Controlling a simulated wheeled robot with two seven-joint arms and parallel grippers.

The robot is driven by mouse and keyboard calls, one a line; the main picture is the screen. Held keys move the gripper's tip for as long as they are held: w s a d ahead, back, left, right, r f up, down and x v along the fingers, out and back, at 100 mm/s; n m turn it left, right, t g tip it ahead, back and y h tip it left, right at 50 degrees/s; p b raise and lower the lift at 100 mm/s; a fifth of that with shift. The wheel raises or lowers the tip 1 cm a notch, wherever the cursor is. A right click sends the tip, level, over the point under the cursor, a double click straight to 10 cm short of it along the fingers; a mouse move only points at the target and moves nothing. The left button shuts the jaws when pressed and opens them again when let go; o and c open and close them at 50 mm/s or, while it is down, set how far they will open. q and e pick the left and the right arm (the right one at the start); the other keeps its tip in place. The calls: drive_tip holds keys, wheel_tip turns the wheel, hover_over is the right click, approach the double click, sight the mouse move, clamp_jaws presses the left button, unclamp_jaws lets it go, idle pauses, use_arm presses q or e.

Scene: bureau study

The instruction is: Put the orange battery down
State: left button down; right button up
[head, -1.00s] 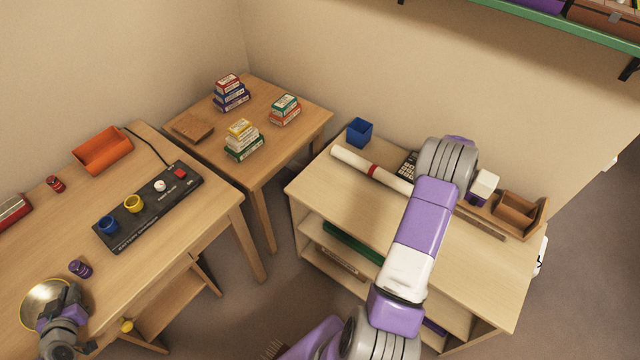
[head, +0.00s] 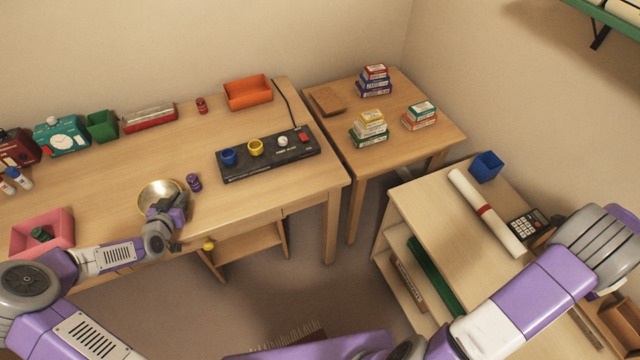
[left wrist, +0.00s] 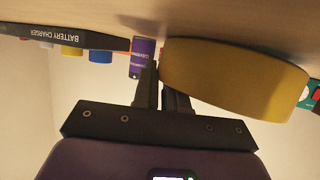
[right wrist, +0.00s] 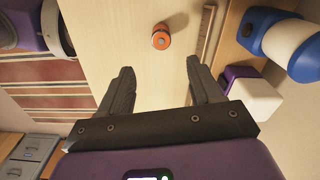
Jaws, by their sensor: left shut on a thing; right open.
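The orange battery (right wrist: 161,37) stands on a pale wooden top in the right wrist view, ahead of my right gripper (right wrist: 160,67). That gripper is open and empty, with the battery apart from both fingers. In the head view the right gripper and the orange battery are not visible. My left gripper (head: 172,222) is shut on the rim of the brass bowl (head: 157,191) at the desk's front edge. In the left wrist view the bowl (left wrist: 235,80) is beside the closed fingers (left wrist: 160,75).
A purple battery (head: 193,182) stands close to the bowl. The black charger (head: 268,155) is on the desk. A paper roll (head: 485,212), calculator (head: 527,225) and blue cup (head: 486,166) occupy the cabinet top. A wooden strip (right wrist: 207,35) lies right of the orange battery.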

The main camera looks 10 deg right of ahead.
wheel_tip(320, 180, down, 12)
drive_tip(key=shift+d+r, duration=0.15)
drive_tip(key=shift+w, duration=0.1)
clamp_jaws()
drive_tip(key=shift+r, duration=5.2)
